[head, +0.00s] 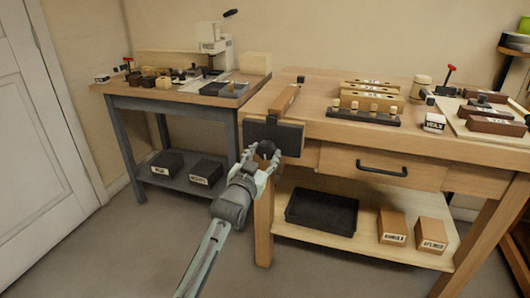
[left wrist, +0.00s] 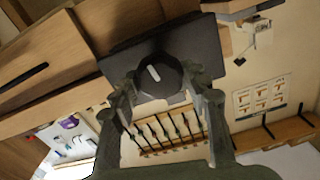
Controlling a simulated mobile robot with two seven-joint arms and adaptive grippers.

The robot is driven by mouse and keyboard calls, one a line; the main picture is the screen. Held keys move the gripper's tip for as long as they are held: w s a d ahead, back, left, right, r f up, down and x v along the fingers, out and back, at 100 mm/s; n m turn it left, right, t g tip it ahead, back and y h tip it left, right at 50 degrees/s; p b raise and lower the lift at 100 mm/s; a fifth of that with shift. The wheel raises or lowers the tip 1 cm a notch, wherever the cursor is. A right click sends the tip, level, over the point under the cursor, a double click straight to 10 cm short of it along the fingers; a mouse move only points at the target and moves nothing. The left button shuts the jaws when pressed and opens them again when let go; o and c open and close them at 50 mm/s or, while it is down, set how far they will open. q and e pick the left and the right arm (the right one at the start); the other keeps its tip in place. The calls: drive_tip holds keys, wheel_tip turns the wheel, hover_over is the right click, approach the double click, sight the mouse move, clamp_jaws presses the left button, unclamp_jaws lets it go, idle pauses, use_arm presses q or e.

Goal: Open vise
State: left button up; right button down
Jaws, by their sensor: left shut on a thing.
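The vise (head: 287,138) is a dark grey jaw plate on the front left corner of the wooden workbench. It has a round black knob (head: 266,147) on its front, which also shows in the left wrist view (left wrist: 158,78) with a white mark on its face. My left gripper (head: 258,160) is shut on the knob, with one finger on each side of it in the left wrist view. My right gripper is not in view.
The workbench (head: 300,83) holds several wooden blocks and a block labelled WAX (head: 434,122). A drawer with a black handle (head: 382,168) is right of the vise. A black tray (head: 322,212) and two boxes stand on the lower shelf. The floor at left is clear.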

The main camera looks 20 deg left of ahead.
use_arm(q)
drive_tip(key=shift+r+n+p, duration=0.1)
drive_tip(key=shift+n+p, duration=0.4)
drive_tip(key=shift+n, duration=0.3)
drive_tip(key=shift+n+p, duration=0.4)
drive_tip(key=shift+n, duration=0.8)
drive_tip(key=shift+s+n, duration=0.1)
drive_tip(key=shift+n, duration=1.9)
